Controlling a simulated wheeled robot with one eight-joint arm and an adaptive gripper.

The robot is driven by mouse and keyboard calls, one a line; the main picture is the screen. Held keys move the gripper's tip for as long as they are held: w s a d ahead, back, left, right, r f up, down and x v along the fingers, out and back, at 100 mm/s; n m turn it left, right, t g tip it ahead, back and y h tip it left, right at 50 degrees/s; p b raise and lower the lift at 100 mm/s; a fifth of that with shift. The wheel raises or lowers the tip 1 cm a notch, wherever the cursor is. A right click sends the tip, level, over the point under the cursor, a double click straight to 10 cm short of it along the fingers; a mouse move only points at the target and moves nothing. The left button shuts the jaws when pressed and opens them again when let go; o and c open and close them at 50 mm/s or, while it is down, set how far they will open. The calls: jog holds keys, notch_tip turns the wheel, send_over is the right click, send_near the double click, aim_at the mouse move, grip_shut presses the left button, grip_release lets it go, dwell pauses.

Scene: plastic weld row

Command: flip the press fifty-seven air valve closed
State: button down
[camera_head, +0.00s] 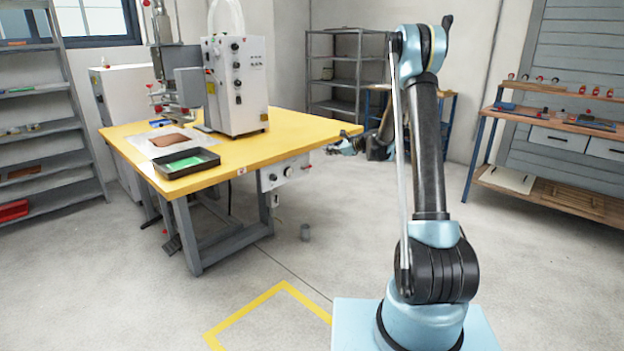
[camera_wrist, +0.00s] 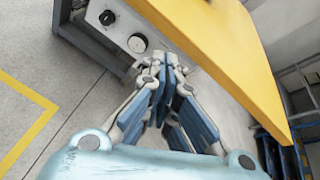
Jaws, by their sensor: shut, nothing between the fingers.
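A pale control panel (camera_head: 285,173) hangs under the front edge of the yellow-topped press table. In the wrist view, the panel (camera_wrist: 122,28) shows a black knob (camera_wrist: 107,17) and a round, pale-faced dial or gauge (camera_wrist: 138,43). I cannot make out the air valve's lever or its position. My gripper (camera_head: 334,149) is beside the table's right corner, to the right of the panel. In the wrist view, my gripper (camera_wrist: 171,62) is shut and empty, its fingertips just beyond the dial in the picture. The fingers may hide part of the panel's right end.
The yellow tabletop (camera_head: 300,130) overhangs the panel; its edge (camera_wrist: 215,50) runs close by my fingers. A white press machine (camera_head: 237,85) and a black tray (camera_head: 187,163) stand on it. Floor in front is clear.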

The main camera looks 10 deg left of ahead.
jog(key=w+a+f+m+t+y, duration=0.1)
jog(key=w+f+m, duration=0.2)
jog(key=f, duration=0.5)
jog(key=w+a+f+m+t, duration=0.1)
jog(key=w+f+m, duration=0.3)
jog(key=f, duration=0.5)
jog(key=w+a+f+m+t+y, duration=0.1)
jog(key=w+f+m, duration=0.3)
jog(key=f, duration=0.5)
jog(key=shift+a+m+t+y, duration=0.35)
jog(key=shift+m+t, duration=0.35)
jog(key=shift+m, duration=0.3)
jog(key=shift+w, duration=0.1)
jog(key=w+a+r, duration=0.1)
jog(key=w+a, duration=0.3)
jog(key=w, duration=0.1)
jog(key=w+a+r, duration=0.1)
jog(key=w+a, duration=0.2)
jog(key=shift+a+r, duration=0.1)
jog(key=shift+r, duration=0.25)
jog(key=shift+w+r, duration=0.25)
jog(key=shift+r, duration=0.3)
jog(key=shift+d, duration=0.25)
